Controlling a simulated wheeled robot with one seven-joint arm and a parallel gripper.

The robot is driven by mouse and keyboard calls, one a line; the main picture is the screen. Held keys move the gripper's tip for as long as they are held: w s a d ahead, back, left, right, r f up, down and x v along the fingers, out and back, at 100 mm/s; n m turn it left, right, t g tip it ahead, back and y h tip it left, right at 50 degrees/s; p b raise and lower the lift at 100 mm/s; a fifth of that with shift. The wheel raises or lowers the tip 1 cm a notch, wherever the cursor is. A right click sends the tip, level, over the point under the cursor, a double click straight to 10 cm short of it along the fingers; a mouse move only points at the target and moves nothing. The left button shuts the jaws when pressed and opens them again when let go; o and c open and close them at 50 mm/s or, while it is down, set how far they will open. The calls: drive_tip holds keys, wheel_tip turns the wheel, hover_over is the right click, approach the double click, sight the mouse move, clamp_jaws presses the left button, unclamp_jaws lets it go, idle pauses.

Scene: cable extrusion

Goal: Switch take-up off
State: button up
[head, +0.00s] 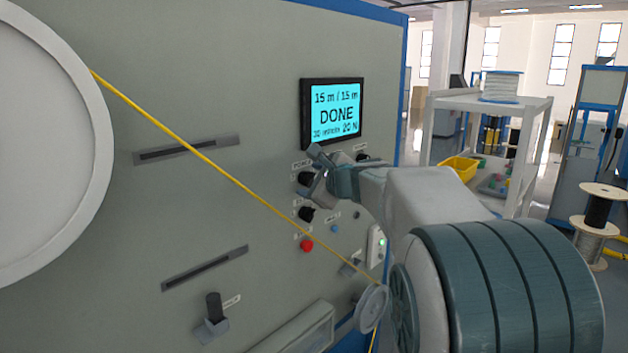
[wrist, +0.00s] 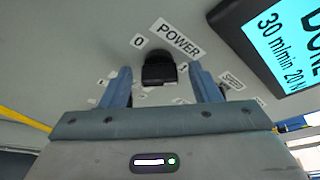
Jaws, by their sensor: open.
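The take-up's control panel (head: 250,60) fills the left of the head view. A black rotary knob (head: 305,179) sits below the screen; in the wrist view the knob (wrist: 159,70) has a POWER label (wrist: 179,38) and a 0 mark (wrist: 138,41). My gripper (head: 314,174) is open at this knob. In the wrist view its two blue-grey fingers (wrist: 160,82) stand either side of the knob, with visible gaps. I cannot tell which mark the knob points to. The screen (head: 335,112) reads 15 m / 15 m, DONE.
A second black knob (head: 306,214) and a red button (head: 306,245) lie below. A yellow cable (head: 200,155) runs from the large white reel (head: 99,150) in front of the panel to a small pulley (head: 371,307). A shelf rack (head: 490,101) stands behind at right.

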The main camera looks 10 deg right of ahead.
drive_tip(key=c, duration=1)
drive_tip(key=shift+f+b, duration=0.15)
drive_tip(key=shift+b, duration=0.6)
drive_tip(key=shift+f+n+t+y+b, duration=0.25)
drive_tip(key=shift+n+t+b, duration=0.7)
drive_tip(key=shift+n+b, duration=3.45)
drive_tip(key=shift+n+t+y+b, duration=0.35)
drive_tip(key=shift+n+t+b, duration=0.8)
drive_tip(key=shift+b, duration=6.3)
drive_tip(key=shift+f+n+t+y+b, duration=0.25)
drive_tip(key=shift+n+t+b, duration=0.55)
drive_tip(key=shift+n+b, duration=3.65)
drive_tip(key=m+b, duration=0.2)
drive_tip(key=b, duration=0.1)
drive_tip(key=shift+r+m+y, duration=0.2)
drive_tip(key=shift+m+y, duration=0.05)
drive_tip(key=shift+m, duration=0.05)
